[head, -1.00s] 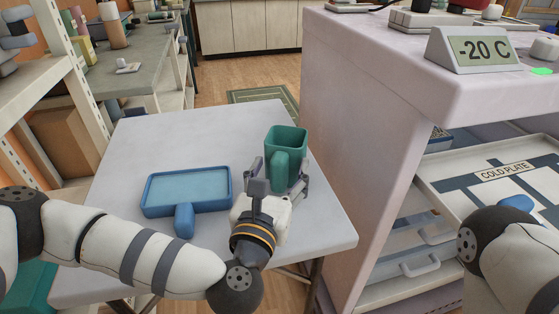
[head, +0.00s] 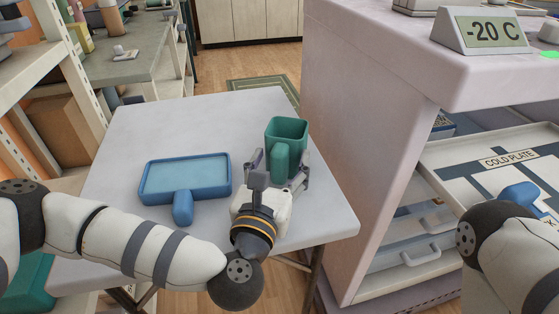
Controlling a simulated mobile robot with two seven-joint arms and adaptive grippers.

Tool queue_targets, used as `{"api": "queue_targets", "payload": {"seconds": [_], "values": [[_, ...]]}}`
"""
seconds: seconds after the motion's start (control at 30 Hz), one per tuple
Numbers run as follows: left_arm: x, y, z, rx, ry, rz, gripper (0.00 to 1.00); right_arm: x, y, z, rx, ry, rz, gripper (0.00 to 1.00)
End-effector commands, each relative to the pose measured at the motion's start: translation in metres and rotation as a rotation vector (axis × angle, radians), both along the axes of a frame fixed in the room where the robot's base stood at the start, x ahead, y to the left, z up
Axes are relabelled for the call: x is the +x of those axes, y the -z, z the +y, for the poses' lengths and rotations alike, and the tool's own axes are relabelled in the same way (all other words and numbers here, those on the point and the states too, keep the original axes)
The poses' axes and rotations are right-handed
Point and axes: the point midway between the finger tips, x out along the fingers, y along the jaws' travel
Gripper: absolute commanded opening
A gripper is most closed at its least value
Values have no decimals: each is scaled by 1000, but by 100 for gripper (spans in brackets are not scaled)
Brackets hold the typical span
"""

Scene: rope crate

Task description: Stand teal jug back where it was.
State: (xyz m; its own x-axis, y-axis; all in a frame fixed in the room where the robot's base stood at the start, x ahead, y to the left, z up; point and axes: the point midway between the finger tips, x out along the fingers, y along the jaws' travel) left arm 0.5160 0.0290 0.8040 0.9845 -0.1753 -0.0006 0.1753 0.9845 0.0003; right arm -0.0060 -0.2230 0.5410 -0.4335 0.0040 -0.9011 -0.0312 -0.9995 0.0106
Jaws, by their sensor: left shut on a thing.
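The teal jug (head: 287,130) is upright over the right side of the pale table (head: 145,130), with its open top showing and its handle toward me. My left gripper (head: 281,172) is shut on the jug from the near side, at its handle, with fingers on both sides. I cannot tell whether the jug's base touches the table, because the gripper hides it. My right arm comes in at the lower right, but its gripper is not in view.
A blue tray with a handle (head: 187,178) lies on the table left of the jug. A tall pale counter (head: 375,120) stands close on the right, with a "-20 C" sign (head: 484,30) on top. An open drawer marked "COLD PLATE" (head: 450,162) holds a blue thing (head: 520,194).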

Motion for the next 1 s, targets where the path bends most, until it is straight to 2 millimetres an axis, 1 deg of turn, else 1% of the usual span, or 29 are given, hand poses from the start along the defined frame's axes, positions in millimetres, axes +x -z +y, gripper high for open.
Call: {"api": "queue_targets", "payload": {"seconds": [0.13, 0.17, 0.2, 0.27, 0.67, 0.77, 0.87, 1.0], "values": [[0, 2, 0, 0, 0, -1, 23, -1, 2, 0, 0, 0, 4, 40], [0, 2, 0, 0, 0, -1, 64, -1, 2, 0, 0, 0, 4, 40], [0, 2, 0, 0, 0, -2, 73, -1, 2, 0, 0, 0, 3, 40], [0, 2, 0, 0, 0, -2, 85, -1, 1, 0, 0, 0, 3, 40], [0, 3, 0, 0, 0, 1, 85, -1, 1, 0, 0, 0, 3, 40], [-3, 3, 0, 0, 1, 2, 85, -1, 1, 0, 0, 0, 3, 40], [-20, 4, 3, 1, 3, 5, 85, -1, 2, 0, 0, 0, 3, 40], [-58, 4, 10, -1, 4, 6, 85, -1, 1, 0, 0, 0, 3, 40]]}}
